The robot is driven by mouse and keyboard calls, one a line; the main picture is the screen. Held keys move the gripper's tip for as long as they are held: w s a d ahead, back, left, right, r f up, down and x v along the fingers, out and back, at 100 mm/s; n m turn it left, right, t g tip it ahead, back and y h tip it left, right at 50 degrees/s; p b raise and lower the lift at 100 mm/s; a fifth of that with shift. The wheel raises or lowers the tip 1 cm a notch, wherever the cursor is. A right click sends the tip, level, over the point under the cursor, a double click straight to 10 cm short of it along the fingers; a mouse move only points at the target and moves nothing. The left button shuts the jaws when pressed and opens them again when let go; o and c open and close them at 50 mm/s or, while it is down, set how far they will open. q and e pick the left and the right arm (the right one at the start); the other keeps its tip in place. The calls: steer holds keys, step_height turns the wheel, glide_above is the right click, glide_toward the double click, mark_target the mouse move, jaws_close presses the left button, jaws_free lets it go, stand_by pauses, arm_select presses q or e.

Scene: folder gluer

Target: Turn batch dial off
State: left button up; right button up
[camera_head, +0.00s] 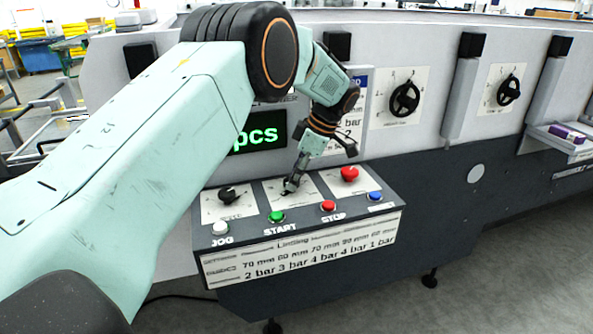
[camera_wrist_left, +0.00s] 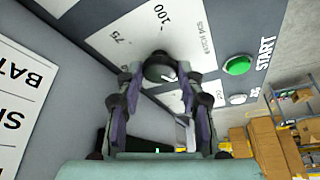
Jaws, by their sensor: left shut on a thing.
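The batch dial (camera_wrist_left: 159,67) is a dark round knob on a white plate (camera_wrist_left: 120,50) with printed marks, among them 75 and 100. A small pale mark shows on the knob, but I cannot read its setting for sure. My left gripper (camera_wrist_left: 160,82) is shut on the dial, with one finger on each side. In the head view my left gripper (camera_head: 292,182) reaches down onto the middle plate of the sloped console (camera_head: 390,205) and hides most of the dial. My right gripper is not in view.
A black speed dial (camera_head: 231,194) is left of the batch dial, and a red knob (camera_head: 349,173) is right. Below are the white JOG (camera_head: 220,228), green START (camera_head: 276,216), red STOP (camera_head: 328,206) and blue (camera_head: 376,196) buttons. A green-lit display (camera_head: 262,137) stands behind.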

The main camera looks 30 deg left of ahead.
arm_select(q)
steer(key=shift+a+f+n, duration=0.1)
steer(key=shift+n, duration=0.4)
steer(key=o, duration=1.2)
steer(key=shift+a, duration=0.15)
steer(key=shift+d, duration=0.25)
steer(key=v, duration=1.1)
steer(key=shift+w+a+r, duration=0.1)
steer(key=shift+w+r, duration=0.1)
steer(key=shift+r, duration=0.25)
steer(key=shift+r, duration=0.1)
steer(key=shift+p, duration=0.3)
